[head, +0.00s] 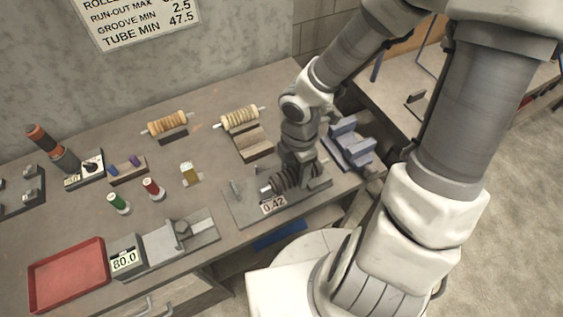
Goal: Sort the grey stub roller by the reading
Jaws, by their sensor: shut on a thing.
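The grey stub roller (281,184), dark and ridged with a pale shaft end at its left, lies in the run-out stand (237,205). The stand's display (273,204) reads 0.42. My gripper (291,174) comes down over the roller from above and is shut on it; the fingers are mostly hidden by the wrist. I cannot tell whether the roller is clear of its supports. The wall sign (135,25) shows groove min 2.5 and tube min 47.5; its run-out max value is cut off. The red tray (68,275) at the front left is empty.
A gauge (180,240) reading 80.0 stands right of the tray. A green spool (117,202), a red spool (151,188) and a yellow item (189,172) stand mid-bench. A blue-grey rack (350,145) is right of my wrist.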

